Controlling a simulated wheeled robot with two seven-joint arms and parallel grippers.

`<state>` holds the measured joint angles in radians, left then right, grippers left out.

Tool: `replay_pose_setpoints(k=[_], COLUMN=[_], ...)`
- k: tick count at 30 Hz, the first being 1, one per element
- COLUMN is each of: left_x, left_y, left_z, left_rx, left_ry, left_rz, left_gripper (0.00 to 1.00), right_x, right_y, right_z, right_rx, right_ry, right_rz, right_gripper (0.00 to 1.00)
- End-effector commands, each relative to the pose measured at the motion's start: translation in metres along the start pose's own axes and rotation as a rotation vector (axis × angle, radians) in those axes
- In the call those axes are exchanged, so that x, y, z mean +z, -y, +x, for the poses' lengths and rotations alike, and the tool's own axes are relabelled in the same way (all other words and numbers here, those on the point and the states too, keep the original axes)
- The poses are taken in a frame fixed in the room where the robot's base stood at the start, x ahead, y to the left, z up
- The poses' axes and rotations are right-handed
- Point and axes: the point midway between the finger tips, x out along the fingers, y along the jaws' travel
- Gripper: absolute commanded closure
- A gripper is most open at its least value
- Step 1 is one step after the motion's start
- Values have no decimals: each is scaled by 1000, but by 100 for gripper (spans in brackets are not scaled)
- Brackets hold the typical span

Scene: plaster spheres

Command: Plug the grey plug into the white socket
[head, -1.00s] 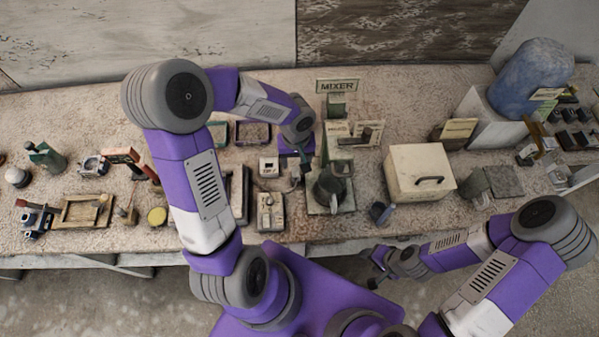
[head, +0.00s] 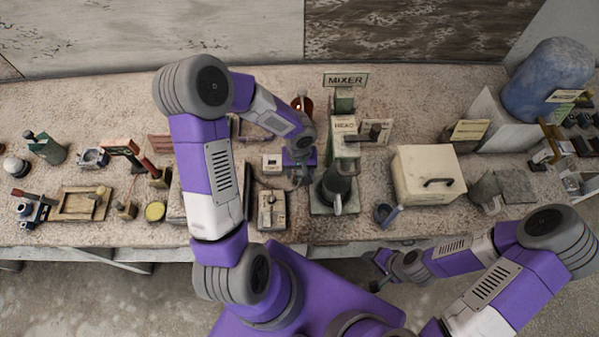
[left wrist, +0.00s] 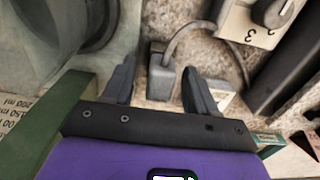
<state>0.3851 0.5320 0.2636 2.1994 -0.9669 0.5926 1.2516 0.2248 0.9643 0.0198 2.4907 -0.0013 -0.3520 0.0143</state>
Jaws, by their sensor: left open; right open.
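The white socket (head: 271,162) is a small block on the bench, just left of my left gripper (head: 298,177) in the head view. In the left wrist view, the grey plug (left wrist: 160,78) stands between the two open fingers of my left gripper (left wrist: 158,88), with visible gaps on both sides. A grey cable curves from it towards the white box with a dark knob (left wrist: 268,15). A pale block behind the right-hand finger may be the socket. The plug is mostly hidden by my gripper in the head view. My right gripper (head: 376,272) is open and empty, in front of the bench edge.
The mixer stand with a dark jug (head: 334,183) is close to the right of my left gripper. The knob box (head: 271,208) lies in front of the socket. A cream box with a handle (head: 428,174) stands further right. Signs and tools fill the left side.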

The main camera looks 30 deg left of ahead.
Motion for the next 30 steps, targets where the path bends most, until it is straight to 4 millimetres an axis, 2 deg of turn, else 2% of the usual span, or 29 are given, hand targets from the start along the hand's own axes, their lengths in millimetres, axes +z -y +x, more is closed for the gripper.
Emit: replay_pose_setpoints(k=[3,4,12,15,23,26,30], left_x=[0,0,0,0,-1,-1,-1], left_y=[0,0,0,0,0,0,-1], left_z=[-1,-1,-1,-1,-6,-20,-50], left_rx=[0,0,0,0,0,0,1], left_ry=[0,0,0,-1,-2,-4,-7], left_rz=[-1,-1,-1,-1,-2,-2,-1], left_gripper=[43,46,87,98,99,99,99], right_x=[0,0,0,0,0,0,0], right_y=[0,0,0,0,1,2,4], right_z=[0,0,0,0,-2,-5,-11], right_rx=[0,0,0,0,0,0,0], right_ry=[0,0,0,0,0,0,0], right_rz=[0,0,0,0,0,0,0], right_gripper=[43,43,43,43,43,43,43])
